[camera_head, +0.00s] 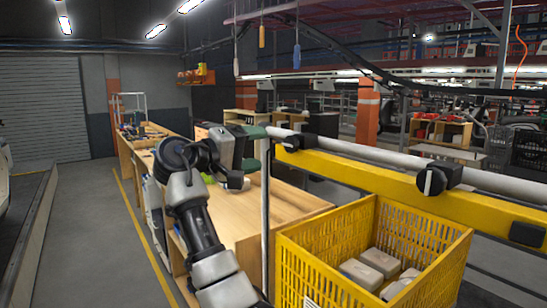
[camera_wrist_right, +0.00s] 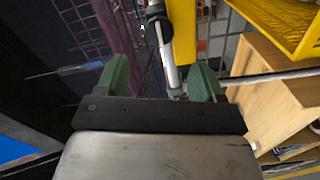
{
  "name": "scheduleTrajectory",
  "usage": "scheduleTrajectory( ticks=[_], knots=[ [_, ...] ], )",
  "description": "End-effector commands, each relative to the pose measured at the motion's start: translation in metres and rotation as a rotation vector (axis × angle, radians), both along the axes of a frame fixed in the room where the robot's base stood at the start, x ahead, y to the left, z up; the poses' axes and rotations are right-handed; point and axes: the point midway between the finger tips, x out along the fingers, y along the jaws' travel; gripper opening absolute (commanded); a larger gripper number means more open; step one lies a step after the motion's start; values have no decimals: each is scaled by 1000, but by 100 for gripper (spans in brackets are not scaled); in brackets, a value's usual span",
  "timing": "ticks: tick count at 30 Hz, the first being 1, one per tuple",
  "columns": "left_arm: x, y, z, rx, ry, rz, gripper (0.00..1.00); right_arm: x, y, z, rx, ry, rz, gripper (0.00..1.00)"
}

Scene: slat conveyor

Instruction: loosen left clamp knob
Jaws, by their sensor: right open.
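The left clamp knob (camera_head: 297,142) is black and sits on a grey rail (camera_head: 350,151) over a yellow beam (camera_head: 390,178). A second black clamp knob (camera_head: 437,180) is further right on the same rail. My right gripper (camera_head: 262,142) is just left of the left knob, near the rail's left end. In the wrist view its green fingers (camera_wrist_right: 160,78) are spread apart, with the rail end (camera_wrist_right: 171,72) between them in the picture; contact cannot be told. A black clamp part (camera_wrist_right: 155,12) shows beyond the fingers at the top. My left gripper is not in view.
A yellow crate (camera_head: 340,232) holding several grey packages (camera_head: 361,273) stands below the beam at the right. A wooden table (camera_head: 240,212) lies below the gripper. A thin upright post (camera_head: 265,215) stands between table and crate. The floor at left (camera_head: 90,230) is clear.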

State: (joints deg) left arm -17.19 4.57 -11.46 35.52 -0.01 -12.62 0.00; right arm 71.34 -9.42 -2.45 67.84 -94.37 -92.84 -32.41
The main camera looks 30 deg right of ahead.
Motion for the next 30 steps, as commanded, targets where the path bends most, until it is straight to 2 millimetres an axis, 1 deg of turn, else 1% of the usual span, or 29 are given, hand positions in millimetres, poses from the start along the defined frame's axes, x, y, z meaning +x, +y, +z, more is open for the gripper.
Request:
scheduleTrajectory(
  ticks=[1, 3, 7, 11, 23, 26, 29, 30],
  knots=[
    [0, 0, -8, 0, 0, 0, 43, -1, 9, -3, -1, -1, 3, 68],
    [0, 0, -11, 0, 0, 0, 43, -1, 19, -2, -1, 0, 1, 68],
    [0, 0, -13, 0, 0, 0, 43, -2, 29, -1, 0, 0, 0, 68],
    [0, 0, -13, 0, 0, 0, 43, -3, 32, 0, -1, 0, 0, 68],
    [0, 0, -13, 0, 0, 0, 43, -2, 32, 0, -1, 1, 0, 68],
    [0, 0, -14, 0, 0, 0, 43, 5, 31, -12, -4, 20, 17, 68],
    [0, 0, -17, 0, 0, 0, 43, 25, 30, -47, -9, 75, 77, 68],
    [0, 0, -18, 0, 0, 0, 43, 36, 29, -69, -9, 107, 112, 68]
  ],
)
